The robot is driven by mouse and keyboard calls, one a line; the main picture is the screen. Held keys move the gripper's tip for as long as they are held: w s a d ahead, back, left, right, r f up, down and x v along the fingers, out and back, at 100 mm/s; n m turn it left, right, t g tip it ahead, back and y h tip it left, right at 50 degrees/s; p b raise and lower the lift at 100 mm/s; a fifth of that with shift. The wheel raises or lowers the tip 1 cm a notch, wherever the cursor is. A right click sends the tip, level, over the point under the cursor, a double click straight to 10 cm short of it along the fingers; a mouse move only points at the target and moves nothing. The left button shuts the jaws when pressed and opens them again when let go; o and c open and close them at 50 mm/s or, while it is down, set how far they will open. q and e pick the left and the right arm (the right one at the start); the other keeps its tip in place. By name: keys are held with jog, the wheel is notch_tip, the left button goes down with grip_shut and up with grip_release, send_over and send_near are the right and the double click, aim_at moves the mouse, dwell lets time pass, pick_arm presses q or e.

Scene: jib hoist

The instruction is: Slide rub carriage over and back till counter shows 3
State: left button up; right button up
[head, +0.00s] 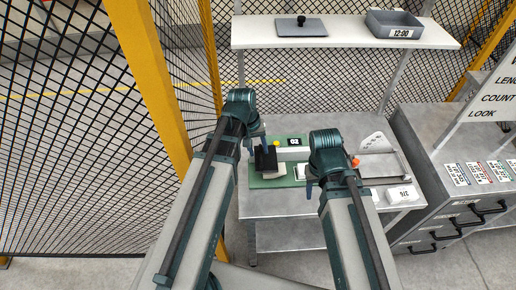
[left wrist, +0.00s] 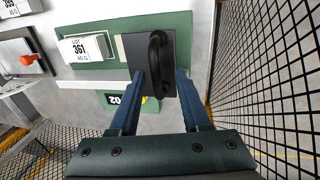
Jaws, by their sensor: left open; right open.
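The rub carriage (head: 265,158), a black block, sits at the left end of the green base (head: 270,182). In the left wrist view the carriage (left wrist: 176,42) carries an upright black loop handle (left wrist: 155,52). My left gripper (left wrist: 163,82) is open, its fingers on either side of the handle's near end; contact is not clear. In the head view the left gripper (head: 257,144) is above the carriage. A small dark counter display (head: 293,142) is on the rig's back; its digits look inverted, and I cannot read them surely. My right gripper (head: 309,189) is open near the base's right end, partly hidden.
A white card reading 361 (left wrist: 86,48) lies on the green base. Right of it stands a metal fixture (head: 378,163) with an orange-red knob (head: 355,162). A shelf (head: 340,31) is above. Mesh fencing with a yellow post (head: 155,80) stands close on the left.

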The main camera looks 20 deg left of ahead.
pick_arm(q)
jog(key=shift+r, duration=0.15)
notch_tip(320, 180, up, 13)
jog(key=a+p, duration=0.2)
jog(key=p, duration=1.1)
jog(key=shift+s+a+r+p, duration=0.2)
jog(key=shift+s+a+p, duration=0.1)
jog(key=shift+s, duration=0.15)
jog(key=shift+f, duration=0.1)
jog(key=s+d+f+m+y+b, duration=0.3)
jog(key=s+d+f+m+b, duration=0.4)
jog(key=d, duration=0.5)
jog(key=s+f+b, duration=0.2)
jog(key=s, duration=0.1)
jog(key=shift+s+g, duration=0.15)
jog(key=shift+g, duration=0.25)
